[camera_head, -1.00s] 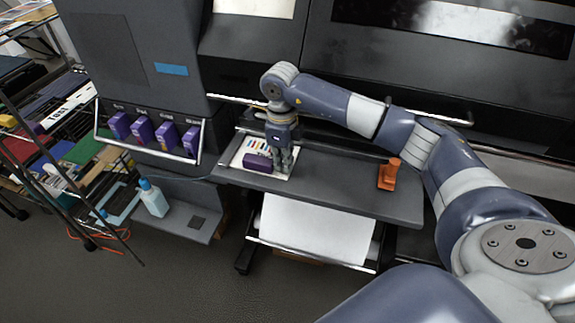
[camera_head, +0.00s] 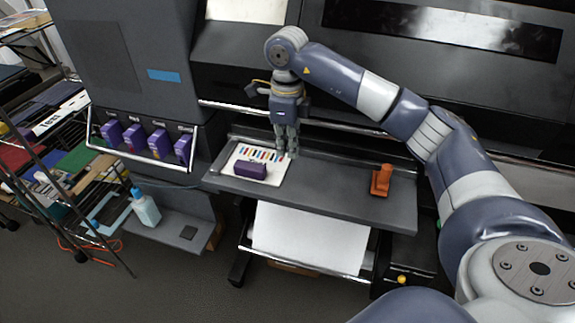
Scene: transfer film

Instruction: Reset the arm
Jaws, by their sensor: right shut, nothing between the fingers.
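My right arm (camera_head: 395,105) comes in from the right and bends down at the wrist over the grey shelf of the large machine. My right gripper (camera_head: 287,152) points down, shut and empty, just above the right edge of a white card with coloured stripes (camera_head: 272,156). A dark purple block (camera_head: 251,168) lies on the front part of the card, to the left of the gripper and apart from it. My left gripper is not in view.
An orange object (camera_head: 381,180) stands on the right of the grey shelf (camera_head: 335,190). Purple cartridges (camera_head: 158,143) sit in a rack behind a metal bar at left. A bottle (camera_head: 146,208) stands on a low ledge. A wire rack with supplies (camera_head: 60,150) is at far left.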

